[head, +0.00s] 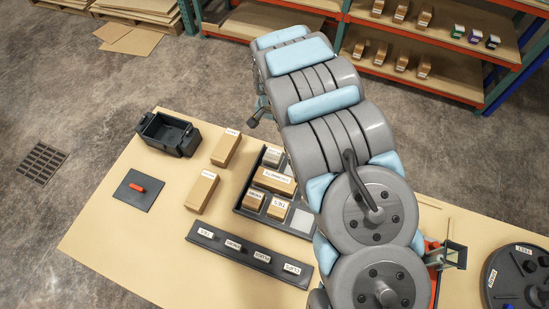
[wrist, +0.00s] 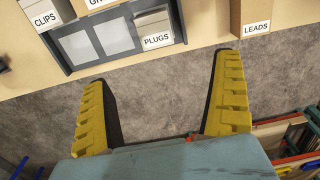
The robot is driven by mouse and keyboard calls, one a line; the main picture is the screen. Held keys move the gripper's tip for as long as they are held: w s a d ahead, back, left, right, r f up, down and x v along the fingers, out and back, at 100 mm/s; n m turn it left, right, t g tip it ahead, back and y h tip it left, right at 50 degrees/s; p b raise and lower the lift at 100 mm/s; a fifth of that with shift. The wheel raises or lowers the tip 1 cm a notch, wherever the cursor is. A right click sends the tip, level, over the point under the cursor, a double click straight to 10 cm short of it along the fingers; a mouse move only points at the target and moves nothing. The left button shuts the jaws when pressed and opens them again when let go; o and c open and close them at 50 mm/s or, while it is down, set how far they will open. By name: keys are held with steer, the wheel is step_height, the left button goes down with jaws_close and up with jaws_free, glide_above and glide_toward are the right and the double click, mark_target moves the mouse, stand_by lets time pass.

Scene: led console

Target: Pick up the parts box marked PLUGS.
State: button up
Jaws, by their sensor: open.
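The parts box marked PLUGS (wrist: 155,27) is a small grey-white box with a white label, at the top of the wrist view. It stands in a corner compartment of a dark divided tray (wrist: 118,59), beside bare grey compartment floors. In the head view, a small greyish box (head: 272,157) at the tray's far left corner seems to be the same one; its label is too small to read. My gripper (wrist: 162,70) is open and empty in the wrist view, its yellow fingers apart over the floor beyond the table edge. The box lies past the fingertips. My arm hides the gripper in the head view.
The CLIPS box (wrist: 45,14) and another partly cut-off box share the tray. A LEADS box (wrist: 251,15) stands outside it on the table. A black open bin (head: 168,134), a label strip (head: 248,252) and a round dial tray (head: 515,278) stand on the table (head: 130,230).

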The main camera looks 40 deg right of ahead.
glide_toward(273, 155)
steer(key=shift+w+f, duration=0.15)
steer(key=shift+f, duration=1.15)
steer(key=shift+w+f, duration=0.2)
steer(key=shift+f, duration=1.15)
steer(key=shift+s+f, duration=0.2)
steer(key=shift+f, duration=2.8)
steer(key=shift+c, duration=0.2)
steer(key=c, duration=1.3)
